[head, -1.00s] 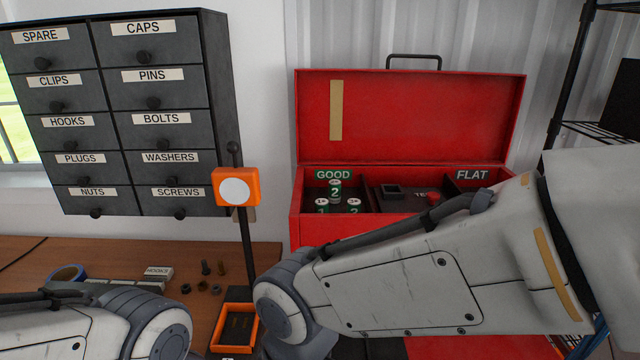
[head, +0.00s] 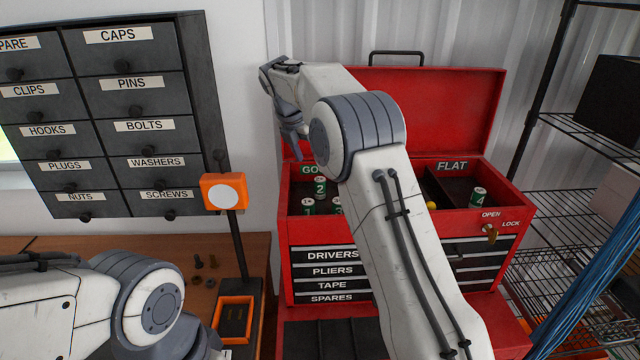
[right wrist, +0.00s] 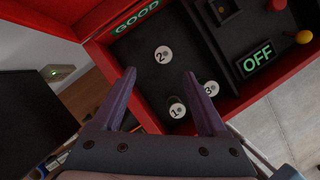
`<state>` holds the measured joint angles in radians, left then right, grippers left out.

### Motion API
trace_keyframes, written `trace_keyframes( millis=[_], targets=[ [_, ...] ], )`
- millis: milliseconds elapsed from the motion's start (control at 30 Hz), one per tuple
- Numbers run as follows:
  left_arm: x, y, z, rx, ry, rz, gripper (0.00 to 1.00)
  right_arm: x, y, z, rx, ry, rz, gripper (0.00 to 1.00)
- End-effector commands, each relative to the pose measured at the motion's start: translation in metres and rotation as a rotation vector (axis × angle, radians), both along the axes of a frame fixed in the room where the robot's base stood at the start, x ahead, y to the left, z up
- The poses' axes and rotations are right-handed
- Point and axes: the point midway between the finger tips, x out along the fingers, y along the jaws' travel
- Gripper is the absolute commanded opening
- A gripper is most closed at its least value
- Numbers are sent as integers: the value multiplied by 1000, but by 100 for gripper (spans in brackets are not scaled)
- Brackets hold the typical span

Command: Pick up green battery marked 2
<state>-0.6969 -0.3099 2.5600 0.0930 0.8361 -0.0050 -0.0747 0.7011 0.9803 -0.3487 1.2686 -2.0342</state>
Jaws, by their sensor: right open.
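The green battery marked 2 (head: 320,187) stands upright in the GOOD compartment of the red toolbox (head: 430,110). In the right wrist view its white top (right wrist: 162,55) lies just beyond the fingertips, roughly between them. Battery 1 (head: 308,207) and battery 3 (head: 338,208) stand in front of it; their tops also show in the right wrist view, battery 1 (right wrist: 177,110) between the fingers and battery 3 (right wrist: 211,88) by the right fingertip. My right gripper (head: 292,148) is open and empty, pointing down above the compartment. My left gripper is not visible.
A green battery marked 4 (head: 478,197) stands in the FLAT compartment. The toolbox lid stands open behind. An orange box on a post (head: 224,191) stands left of the toolbox.

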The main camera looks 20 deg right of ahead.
Motion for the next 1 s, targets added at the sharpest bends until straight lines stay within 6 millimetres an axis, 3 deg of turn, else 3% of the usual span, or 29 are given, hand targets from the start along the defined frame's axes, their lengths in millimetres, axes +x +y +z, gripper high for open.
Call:
trace_keyframes(
  millis=[300,433,700,1000],
  targets=[
    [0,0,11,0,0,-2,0,10,-18,-40,-4,6,7,75],
    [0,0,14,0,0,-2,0,11,-21,-47,-4,4,6,75],
    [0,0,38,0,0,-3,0,16,-35,-81,-3,6,6,75],
    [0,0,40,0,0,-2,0,19,-38,-94,-3,1,6,75]
  ],
)
